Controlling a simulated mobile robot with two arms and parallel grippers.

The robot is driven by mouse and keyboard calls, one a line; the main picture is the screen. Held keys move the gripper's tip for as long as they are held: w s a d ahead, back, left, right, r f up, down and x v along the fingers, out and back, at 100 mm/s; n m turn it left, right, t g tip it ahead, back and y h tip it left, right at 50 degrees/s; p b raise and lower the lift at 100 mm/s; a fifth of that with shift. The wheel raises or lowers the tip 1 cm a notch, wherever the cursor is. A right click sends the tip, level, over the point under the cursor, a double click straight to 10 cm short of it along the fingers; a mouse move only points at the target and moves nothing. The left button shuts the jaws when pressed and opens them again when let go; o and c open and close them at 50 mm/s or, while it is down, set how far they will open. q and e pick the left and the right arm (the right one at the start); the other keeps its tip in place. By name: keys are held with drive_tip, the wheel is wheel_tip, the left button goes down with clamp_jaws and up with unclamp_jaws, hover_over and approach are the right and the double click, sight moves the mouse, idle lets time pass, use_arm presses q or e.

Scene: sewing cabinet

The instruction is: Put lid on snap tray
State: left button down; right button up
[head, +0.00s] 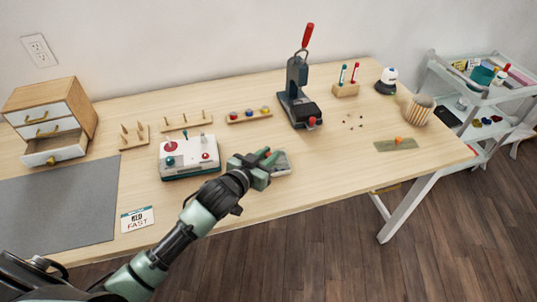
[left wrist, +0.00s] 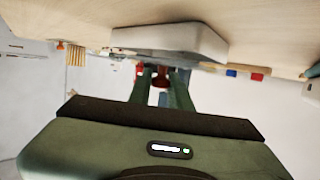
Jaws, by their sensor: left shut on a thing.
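The snap tray (head: 283,165) is a pale grey, low box on the table in front of the press. It also shows in the left wrist view (left wrist: 175,42), where the table is at the top. My left gripper (head: 268,158) is at the tray's left part and covers it in the head view. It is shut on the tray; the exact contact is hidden. My right gripper is in neither view.
A white box with a red knob (head: 189,157) stands close left of my left gripper. The press (head: 297,100) stands behind the tray. Small loose pieces (head: 353,122) and a striped basket (head: 419,109) are at the right. The table between tray and lid looks clear.

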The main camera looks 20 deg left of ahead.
use_arm(q)
drive_tip(key=shift+f+p, duration=0.3)
drive_tip(key=shift+f, duration=0.1)
idle(0.9)
drive_tip(key=c, duration=1.2)
unclamp_jaws()
drive_tip(key=v, duration=0.7)
drive_tip(key=shift+s+r, duration=0.1)
drive_tip(key=shift+s, duration=0.3)
drive_tip(key=shift+a, duration=0.1)
